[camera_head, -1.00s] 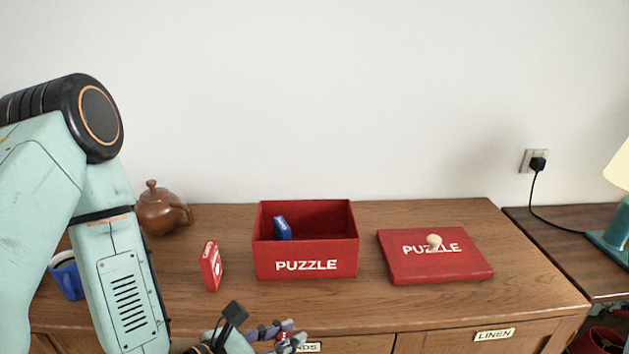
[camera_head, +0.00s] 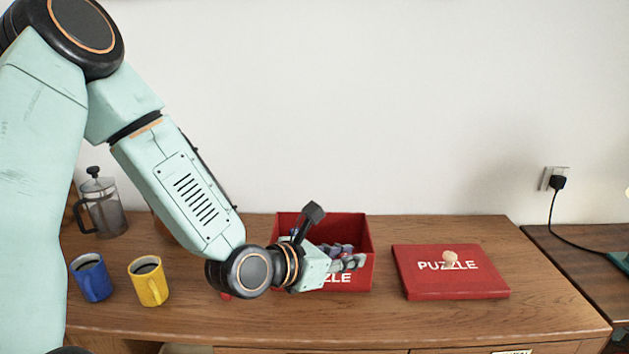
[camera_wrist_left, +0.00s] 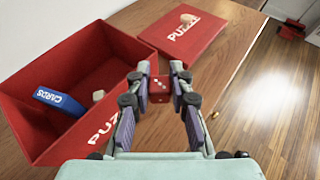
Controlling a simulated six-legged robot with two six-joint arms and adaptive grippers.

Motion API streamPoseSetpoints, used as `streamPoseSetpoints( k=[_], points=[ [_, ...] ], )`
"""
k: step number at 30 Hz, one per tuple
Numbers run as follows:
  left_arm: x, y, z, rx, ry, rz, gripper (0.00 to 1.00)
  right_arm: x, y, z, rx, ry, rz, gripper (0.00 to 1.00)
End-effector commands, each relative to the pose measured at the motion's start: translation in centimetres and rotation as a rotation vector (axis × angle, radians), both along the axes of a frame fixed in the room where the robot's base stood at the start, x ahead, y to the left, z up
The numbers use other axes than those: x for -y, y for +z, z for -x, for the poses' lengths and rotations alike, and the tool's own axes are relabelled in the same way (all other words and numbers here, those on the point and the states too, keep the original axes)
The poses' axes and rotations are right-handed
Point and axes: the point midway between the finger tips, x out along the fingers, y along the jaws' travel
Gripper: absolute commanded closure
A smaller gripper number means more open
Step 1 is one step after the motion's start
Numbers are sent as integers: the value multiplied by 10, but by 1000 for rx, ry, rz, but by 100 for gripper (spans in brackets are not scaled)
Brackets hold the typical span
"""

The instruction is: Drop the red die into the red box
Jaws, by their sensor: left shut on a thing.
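The open red box (camera_head: 369,243) marked PUZZLE stands on the wooden cabinet top, its front partly hidden by my left gripper (camera_head: 355,262) in the head view. In the left wrist view the box (camera_wrist_left: 75,48) lies to the left of the left gripper (camera_wrist_left: 160,82). That gripper is shut on the red die (camera_wrist_left: 159,87) with white pips, in front of the box's lettered front wall and outside its opening in that view. My right gripper is not in view.
The red lid (camera_head: 455,285) with a round knob lies right of the box. A blue mug (camera_head: 90,283), a yellow mug (camera_head: 150,286) and a French press (camera_head: 102,210) stand at left. A red thing (camera_head: 226,296) is mostly hidden under my wrist.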

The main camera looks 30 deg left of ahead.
Motion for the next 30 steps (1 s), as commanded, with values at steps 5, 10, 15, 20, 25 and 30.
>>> streamPoseSetpoints(
  k=[5,10,15,20,25,30],
  points=[
    [-54,66,-47,13,163,6,94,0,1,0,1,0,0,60],
    [-99,104,-72,3,291,5,94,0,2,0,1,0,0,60],
    [-129,100,-83,-5,365,4,94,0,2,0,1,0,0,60],
    [-126,90,-82,-3,354,1,94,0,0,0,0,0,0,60],
    [-125,80,-82,-2,350,-1,94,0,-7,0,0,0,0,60],
    [-125,61,-82,-3,352,1,94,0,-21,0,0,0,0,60]
  ],
)
